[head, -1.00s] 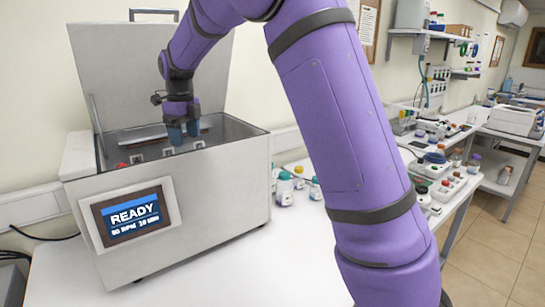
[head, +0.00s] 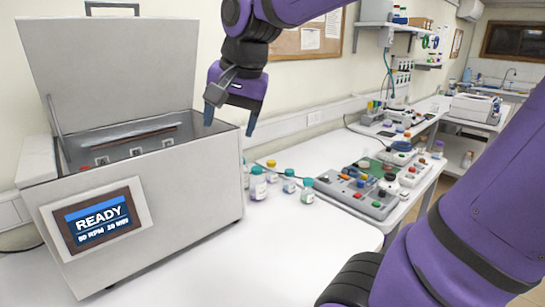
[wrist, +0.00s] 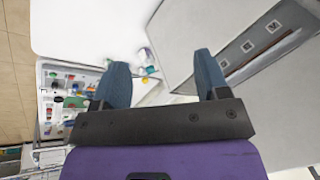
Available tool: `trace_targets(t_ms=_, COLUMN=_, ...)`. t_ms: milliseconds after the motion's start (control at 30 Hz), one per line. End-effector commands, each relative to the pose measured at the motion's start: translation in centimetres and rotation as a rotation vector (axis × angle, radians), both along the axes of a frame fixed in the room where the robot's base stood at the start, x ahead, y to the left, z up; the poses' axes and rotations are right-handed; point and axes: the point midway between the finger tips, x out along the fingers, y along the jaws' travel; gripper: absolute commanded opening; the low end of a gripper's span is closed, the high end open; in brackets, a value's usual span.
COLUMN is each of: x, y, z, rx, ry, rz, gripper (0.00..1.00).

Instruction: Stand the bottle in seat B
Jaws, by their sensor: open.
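My gripper (head: 230,122) is open and empty, fingers pointing down, in the air just right of the open machine (head: 150,215). It also shows in the wrist view (wrist: 160,85) with nothing between its fingers. Small square labels (head: 135,152) line the machine's inside; their letters are too small to read, so I cannot tell which seat is B. The front wall hides the seats and anything low inside. Several bottles stand upright on the table right of the machine, among them a white one with a teal cap (head: 258,184). I cannot tell which bottle is the task's.
The machine's raised lid (head: 110,75) stands behind its opening, and its screen (head: 97,220) reads READY. The white table (head: 290,240) is clear in front of the bottles. A grey tray (head: 355,197) with coloured items lies at the right. A wall board (head: 305,40) hangs behind.

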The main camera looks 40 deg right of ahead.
Motion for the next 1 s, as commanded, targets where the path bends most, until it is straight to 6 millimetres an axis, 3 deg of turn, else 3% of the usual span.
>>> trace_targets(t_ms=33, x=-1.7, y=-0.1, z=-0.2, rx=-0.033, ry=-0.027, rz=0.075, gripper=0.68)
trace_targets(t_ms=200, x=-6.3, y=-0.3, z=-1.6, rx=-0.168, ry=-0.1, rz=0.356, gripper=0.68)
trace_targets(t_ms=400, x=-9.8, y=-0.3, z=-3.4, rx=-0.3, ry=-0.148, rz=0.589, gripper=0.68)
trace_targets(t_ms=600, x=-10.8, y=-0.4, z=-4.0, rx=-0.35, ry=-0.161, rz=0.669, gripper=0.68)
trace_targets(t_ms=1000, x=-10.8, y=-0.4, z=-4.0, rx=-0.349, ry=-0.161, rz=0.67, gripper=0.68)
